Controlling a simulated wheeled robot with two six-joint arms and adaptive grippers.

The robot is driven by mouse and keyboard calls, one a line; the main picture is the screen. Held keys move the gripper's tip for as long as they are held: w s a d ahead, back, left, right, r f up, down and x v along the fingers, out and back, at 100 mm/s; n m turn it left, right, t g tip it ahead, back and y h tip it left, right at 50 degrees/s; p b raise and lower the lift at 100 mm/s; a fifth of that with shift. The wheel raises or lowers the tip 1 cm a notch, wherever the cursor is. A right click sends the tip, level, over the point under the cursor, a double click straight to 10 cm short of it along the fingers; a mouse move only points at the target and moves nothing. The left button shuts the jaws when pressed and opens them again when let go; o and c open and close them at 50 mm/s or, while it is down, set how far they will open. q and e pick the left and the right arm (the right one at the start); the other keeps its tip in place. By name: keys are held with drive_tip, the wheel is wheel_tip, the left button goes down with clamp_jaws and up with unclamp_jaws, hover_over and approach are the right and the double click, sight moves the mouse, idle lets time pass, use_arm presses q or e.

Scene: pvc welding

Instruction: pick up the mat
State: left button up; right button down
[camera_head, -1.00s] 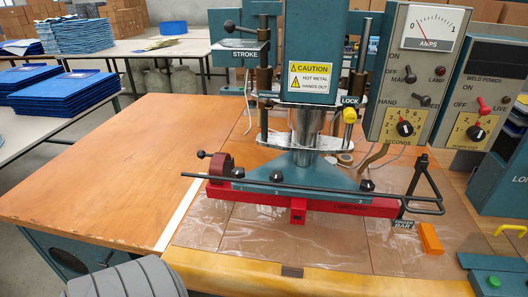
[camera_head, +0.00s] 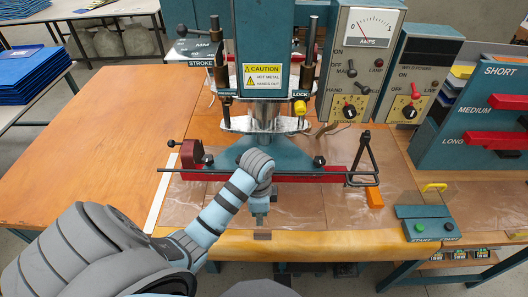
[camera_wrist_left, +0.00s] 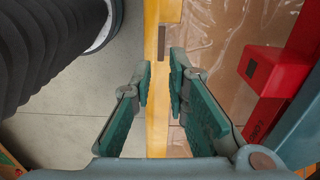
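A thin clear plastic sheet (camera_head: 300,205), which may be the mat, lies flat on the wooden table under the welding press. It also shows in the wrist view (camera_wrist_left: 215,35). A small dark brown tab (camera_head: 262,235) sits at the table's front edge, and shows ahead of the fingertips in the wrist view (camera_wrist_left: 161,43). My left gripper (camera_head: 259,217) points down over the front of the sheet, near the tab. In the wrist view its green fingers (camera_wrist_left: 161,75) are apart with nothing between them. My right gripper is not in view.
The red press bar (camera_head: 315,175) and the press (camera_head: 268,110) stand just behind my left gripper. An orange block (camera_head: 374,197) and a start button box (camera_head: 427,224) lie to the right. Blue stacked sheets (camera_head: 28,74) are at far left. The table's left part is clear.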

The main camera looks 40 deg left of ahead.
sight(263, 234)
use_arm(q)
drive_tip(key=shift+m, duration=0.3)
drive_tip(key=f+b, duration=0.1)
drive_tip(key=f, duration=0.3)
drive_tip(key=f+b, duration=0.1)
drive_tip(key=f, duration=0.4)
drive_tip(key=w+f+b, duration=0.1)
drive_tip(key=f+b, duration=0.1)
drive_tip(key=f, duration=0.2)
drive_tip(key=shift+d+f, duration=0.2)
drive_tip(key=shift+s+r, duration=0.1)
drive_tip(key=shift+s, duration=0.05)
drive_tip(key=shift+c, duration=0.2)
clamp_jaws()
drive_tip(key=shift+r, duration=0.1)
